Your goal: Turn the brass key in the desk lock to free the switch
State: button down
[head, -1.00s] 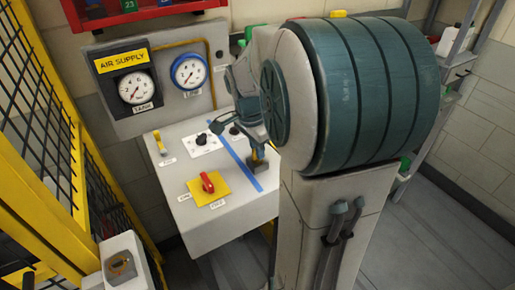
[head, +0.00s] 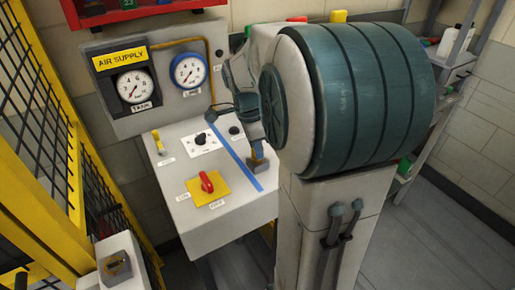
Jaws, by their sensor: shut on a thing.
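The white desk panel (head: 235,225) stands at the left of centre. My gripper (head: 256,146) is at its right side, partly hidden by my own large arm links. It is shut on a small brass piece, seemingly the brass key (head: 259,153), above a grey block (head: 258,167) that looks like the desk lock. The key's exact angle is too small to tell. A red rotary switch (head: 207,183) on a yellow plate sits at the panel's front left, apart from the gripper.
Black knobs on a white plate (head: 203,143), a yellow lever (head: 158,141) and a blue stripe (head: 232,155) are on the panel. An air supply board (head: 160,112) with gauges rises behind. A yellow mesh fence (head: 75,160) stands left. A shelf (head: 452,72) stands right.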

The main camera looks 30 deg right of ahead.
jog(key=shift+m, duration=0.6)
jog(key=shift+m+g+b, duration=0.3)
jog(key=shift+m+b, duration=0.05)
jog(key=shift+m, duration=1.15)
jog(key=shift+m+y, duration=0.3)
jog(key=shift+m, duration=1.2)
